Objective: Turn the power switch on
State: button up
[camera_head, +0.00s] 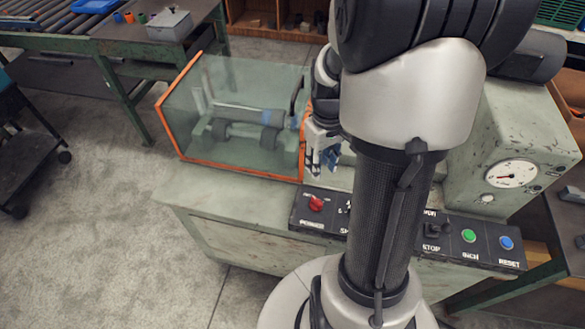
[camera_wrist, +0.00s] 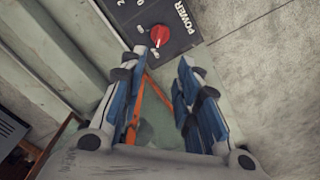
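The power switch is a red rotary knob (camera_head: 316,204) at the left end of the black control panel (camera_head: 300,219), above the word POWER. In the wrist view the red knob (camera_wrist: 160,34) sits at the top, beyond the fingertips, with its pointer tilted off straight; the exact setting is too small to read. My gripper (camera_head: 322,168) is above and behind the panel, near the orange-framed guard. In the wrist view my gripper (camera_wrist: 166,68) is open and empty, its blue-padded fingers apart and not touching the knob.
A clear guard box with an orange frame (camera_head: 240,173) stands left of my gripper. Other panel controls include a green button (camera_head: 468,236) and a blue button (camera_head: 506,243). A gauge (camera_head: 511,174) is on the right housing. My arm hides the panel's middle.

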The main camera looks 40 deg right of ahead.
aim_at(317, 201)
notch_tip(317, 201, down, 17)
jog(key=b, duration=0.5)
jog(key=shift+b, duration=0.35)
jog(key=shift+r, duration=0.1)
jog(key=shift+c, duration=0.4)
grip_shut()
